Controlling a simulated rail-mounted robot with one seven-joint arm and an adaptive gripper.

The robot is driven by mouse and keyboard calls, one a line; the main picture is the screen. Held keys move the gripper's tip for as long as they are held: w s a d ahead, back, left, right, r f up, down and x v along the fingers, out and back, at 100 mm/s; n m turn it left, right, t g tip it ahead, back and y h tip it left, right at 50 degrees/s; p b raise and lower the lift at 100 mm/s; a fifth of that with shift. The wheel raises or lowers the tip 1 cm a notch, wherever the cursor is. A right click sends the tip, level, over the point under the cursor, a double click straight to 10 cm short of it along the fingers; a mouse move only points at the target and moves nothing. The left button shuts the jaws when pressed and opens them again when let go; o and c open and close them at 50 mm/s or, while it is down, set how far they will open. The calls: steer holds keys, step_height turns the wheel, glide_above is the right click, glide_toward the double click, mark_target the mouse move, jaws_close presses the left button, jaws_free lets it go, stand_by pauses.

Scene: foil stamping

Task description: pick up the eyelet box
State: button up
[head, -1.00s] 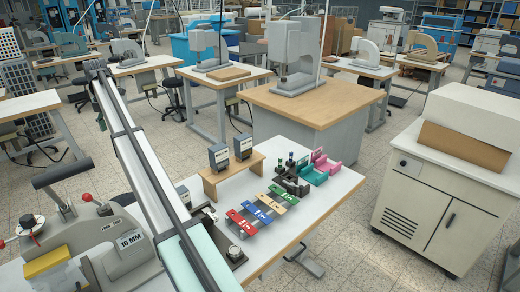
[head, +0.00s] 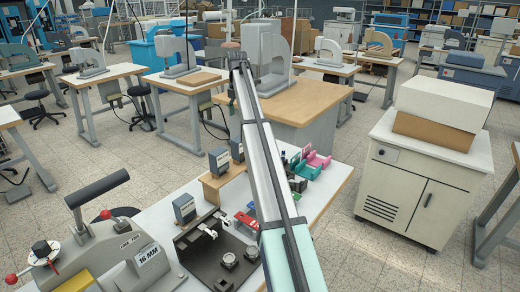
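Three small dark boxes with pale labels are in the head view, and I cannot read which one is the eyelet box. One box (head: 219,161) and another box (head: 237,149) stand on a low wooden riser (head: 213,190). A third box (head: 185,208) stands on the white table left of the riser. My arm reaches up across the picture, right of these boxes. A small dark part, probably my gripper (head: 232,99), hangs at its far end, apart from the boxes. Its fingers are too small to make out.
A grey hand press (head: 120,250) stands at the left front. A dark fixture (head: 205,255) with round metal parts lies in front of the third box. Pink and teal holders (head: 313,164) sit right of my arm, which hides part of the table. A white cabinet (head: 425,185) stands right.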

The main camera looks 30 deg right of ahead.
mark_target(240, 149)
step_height(240, 149, down, 12)
steer(key=p, duration=0.3)
steer(key=shift+w+a+p, duration=0.1)
steer(key=shift+p, duration=0.2)
steer(key=shift+f+p, duration=1.3)
steer(key=shift+f, duration=1.2)
steer(key=c, duration=1.4)
